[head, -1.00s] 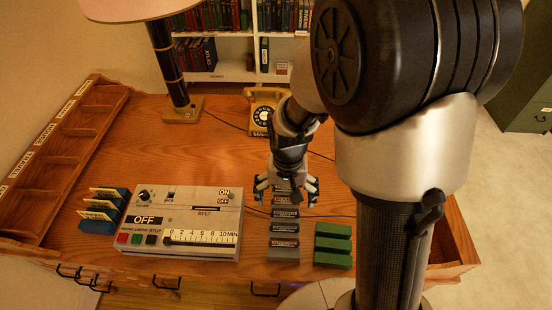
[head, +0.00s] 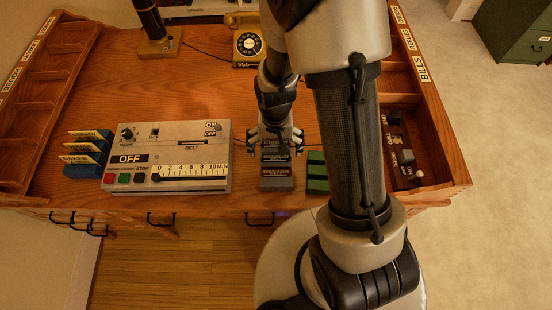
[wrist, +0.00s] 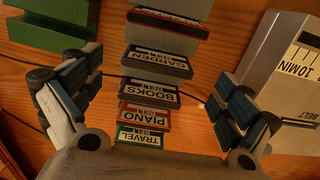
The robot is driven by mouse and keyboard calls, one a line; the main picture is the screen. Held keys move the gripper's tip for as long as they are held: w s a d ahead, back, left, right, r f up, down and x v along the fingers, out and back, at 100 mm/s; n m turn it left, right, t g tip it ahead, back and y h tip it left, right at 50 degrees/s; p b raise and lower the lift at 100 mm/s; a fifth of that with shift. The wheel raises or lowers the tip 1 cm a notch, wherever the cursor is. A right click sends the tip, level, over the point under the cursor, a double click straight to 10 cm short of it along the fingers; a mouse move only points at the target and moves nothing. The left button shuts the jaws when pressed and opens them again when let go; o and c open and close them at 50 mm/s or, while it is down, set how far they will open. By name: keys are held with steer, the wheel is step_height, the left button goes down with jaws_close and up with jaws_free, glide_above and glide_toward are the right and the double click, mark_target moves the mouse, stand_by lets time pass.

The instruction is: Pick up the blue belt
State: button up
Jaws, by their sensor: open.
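A row of grey blocks with labelled faces stands on the desk, and several labels read BELT. The PIANO belt (wrist: 145,117) is red-edged and the TRAVEL belt (wrist: 140,137) green-edged. I cannot tell for certain which is the blue belt. My gripper (head: 275,149) is open above the row, fingers on either side of it in the wrist view, with nothing held. In the head view my gripper hides part of the row.
A grey control box (head: 170,155) showing OFF stands left of the row. Green blocks (head: 317,172) stand close on its right. Blue card holders (head: 87,153) stand at the far left. A yellow telephone (head: 246,45) and a lamp base (head: 160,43) are behind.

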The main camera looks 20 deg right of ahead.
mark_target(276, 153)
step_height(276, 153, down, 5)
steer(key=shift+w+d+r+b, duration=0.1)
steer(key=shift+d+r+b, duration=0.1)
steer(key=shift+b, duration=0.7)
steer(key=shift+r, duration=0.1)
steer(key=shift+c, duration=0.4)
steer(key=c, duration=0.8)
